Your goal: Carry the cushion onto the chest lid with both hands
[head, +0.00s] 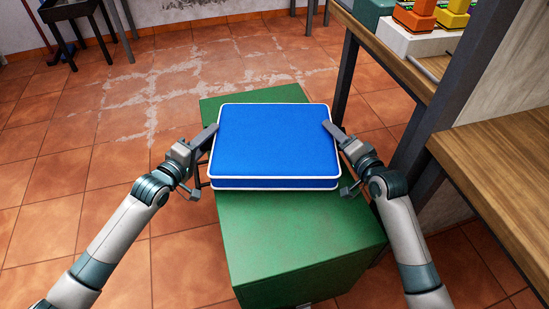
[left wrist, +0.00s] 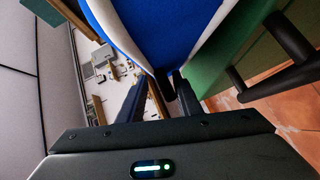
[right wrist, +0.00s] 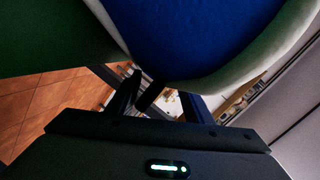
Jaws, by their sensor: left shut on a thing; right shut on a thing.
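The blue cushion (head: 273,140) with white piping is level over the green chest (head: 295,235) in the head view. Whether it rests on the lid or hangs just above it, I cannot tell. My left gripper (head: 210,138) is shut on the cushion's left edge. My right gripper (head: 330,130) is shut on its right edge. The cushion's underside fills the top of the left wrist view (left wrist: 160,30) and of the right wrist view (right wrist: 195,35). Bare green lid shows behind the cushion and in front of it. The lid's middle is hidden.
A wooden workbench (head: 490,150) with dark legs stands close on the right, near my right arm. A shelf on it holds a white box (head: 415,38) and coloured items. A dark stand (head: 75,15) is at the back left. The tiled floor on the left is clear.

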